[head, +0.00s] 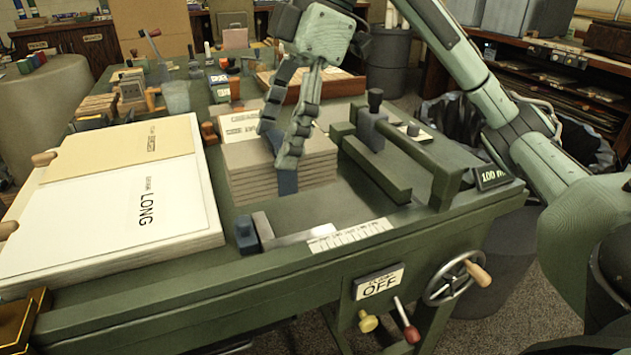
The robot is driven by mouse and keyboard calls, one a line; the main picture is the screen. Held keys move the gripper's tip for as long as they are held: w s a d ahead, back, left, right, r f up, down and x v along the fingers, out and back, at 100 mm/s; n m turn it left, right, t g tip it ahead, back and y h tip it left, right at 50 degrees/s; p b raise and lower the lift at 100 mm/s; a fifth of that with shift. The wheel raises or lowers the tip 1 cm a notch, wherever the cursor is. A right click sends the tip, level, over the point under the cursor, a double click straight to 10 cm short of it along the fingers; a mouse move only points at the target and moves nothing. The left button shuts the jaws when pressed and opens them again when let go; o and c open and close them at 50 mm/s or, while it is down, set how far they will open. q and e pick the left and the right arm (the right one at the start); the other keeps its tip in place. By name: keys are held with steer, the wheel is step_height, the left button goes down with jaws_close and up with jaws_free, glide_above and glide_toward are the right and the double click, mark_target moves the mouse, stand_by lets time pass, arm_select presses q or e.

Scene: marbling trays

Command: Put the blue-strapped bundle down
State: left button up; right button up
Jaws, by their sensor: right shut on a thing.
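The blue-strapped bundle (318,170) is a stack of grey-brown sheets with a dark blue strap (287,182) down its front face. It lies level at the middle of the green machine bed (335,205); whether its underside touches the bed I cannot tell. My right gripper (279,150) reaches down from above and is shut on the bundle at the strap. Its fingers hide part of the top and the strap. My left gripper is not in view.
Large boards marked LONG (130,205) lie left of the bundle. A dark clamp block (373,130) and green bar stand close on its right. A ruler strip (350,235) and metal stop lie in front. Another labelled stack (240,125) is behind it.

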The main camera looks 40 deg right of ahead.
mark_target(317, 136)
steer(key=d+f, duration=0.2)
steer(key=d, duration=0.1)
steer(key=d+f+b, duration=0.1)
steer(key=d, duration=0.1)
steer(key=shift+s, duration=0.25)
step_height(317, 136, down, 3)
steer(key=shift+f+b, duration=0.2)
steer(key=shift+b, duration=0.45)
steer(key=shift+f, duration=0.3)
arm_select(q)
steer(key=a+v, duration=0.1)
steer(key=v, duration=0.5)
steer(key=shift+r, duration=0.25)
arm_select(e)
steer(key=shift+f, duration=0.1)
steer(key=shift+f, duration=0.5)
steer(key=o, duration=1.4)
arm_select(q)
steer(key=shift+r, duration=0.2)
arm_select(e)
steer(key=shift+o, duration=0.2)
